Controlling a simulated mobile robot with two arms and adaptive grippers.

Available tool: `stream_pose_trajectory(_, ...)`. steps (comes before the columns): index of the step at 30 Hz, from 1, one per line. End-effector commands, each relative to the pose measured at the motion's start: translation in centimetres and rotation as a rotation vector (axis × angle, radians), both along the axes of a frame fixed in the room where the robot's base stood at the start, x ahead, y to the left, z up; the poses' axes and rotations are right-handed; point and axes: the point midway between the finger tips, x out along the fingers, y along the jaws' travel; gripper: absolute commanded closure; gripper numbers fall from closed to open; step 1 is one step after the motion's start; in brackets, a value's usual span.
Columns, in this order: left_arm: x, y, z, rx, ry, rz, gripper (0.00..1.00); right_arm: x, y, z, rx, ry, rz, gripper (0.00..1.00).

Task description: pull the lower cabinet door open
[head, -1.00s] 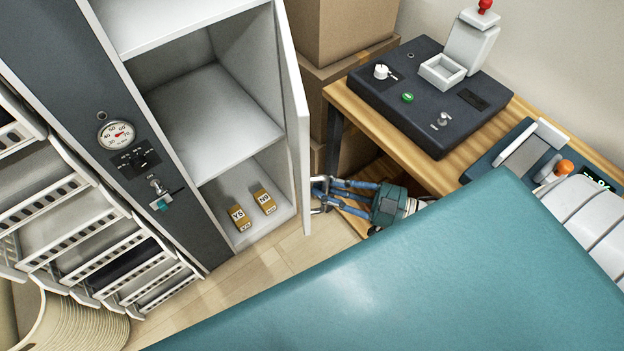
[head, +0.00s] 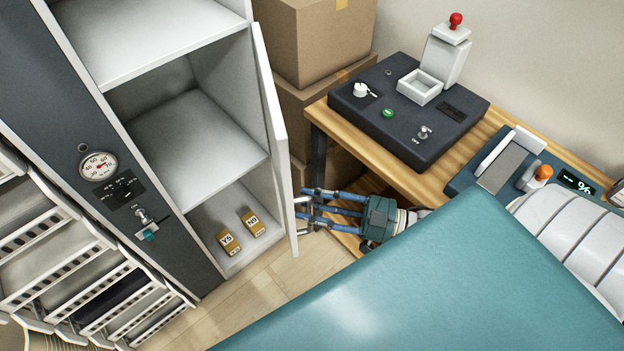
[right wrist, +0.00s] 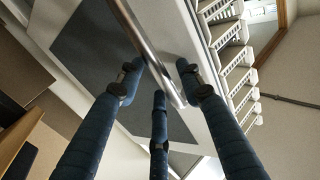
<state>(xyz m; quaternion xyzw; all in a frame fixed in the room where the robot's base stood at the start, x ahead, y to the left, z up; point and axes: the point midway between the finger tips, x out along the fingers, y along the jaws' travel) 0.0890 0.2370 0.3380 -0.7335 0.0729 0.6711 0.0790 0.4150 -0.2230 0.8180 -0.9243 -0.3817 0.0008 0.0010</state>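The white cabinet door (head: 275,140) stands swung open at the right side of the cabinet (head: 190,75), seen nearly edge-on in the head view. Its inner shelves are exposed. My right gripper (head: 304,209) is at the outer face of the door, low down, with its blue fingers spread. In the right wrist view a metal bar handle (right wrist: 150,45) runs between the fingers of my right gripper (right wrist: 160,90). The fingers look apart, not closed tightly on the bar. Contact with the bar cannot be made out. My left gripper is not in view.
Two small labelled boxes (head: 229,242) stand on the cabinet floor. Cardboard boxes (head: 318,40) are stacked behind the door. A wooden table (head: 420,185) with a dark press device (head: 408,118) stands at the right. White racks (head: 70,270) stand at the left. Some floor (head: 285,280) is clear before the cabinet.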

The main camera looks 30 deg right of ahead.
Motion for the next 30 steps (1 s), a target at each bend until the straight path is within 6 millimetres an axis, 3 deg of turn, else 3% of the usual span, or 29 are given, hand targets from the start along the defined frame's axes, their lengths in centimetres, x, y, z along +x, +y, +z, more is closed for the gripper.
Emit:
stream_pose_trajectory(9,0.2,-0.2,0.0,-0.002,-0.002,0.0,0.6,-0.2,0.1,6.3,0.003,-0.001,0.005,0.63)
stream_pose_trajectory(12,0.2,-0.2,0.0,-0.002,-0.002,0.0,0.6,-0.2,0.0,7.5,0.002,0.001,0.002,0.63)
stream_pose_trajectory(24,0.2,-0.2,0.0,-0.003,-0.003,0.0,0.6,-0.2,0.0,8.4,0.0,0.001,0.001,0.63)
stream_pose_trajectory(30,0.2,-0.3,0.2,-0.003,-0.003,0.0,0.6,-0.3,0.0,7.2,-0.035,-0.028,-0.032,1.0)
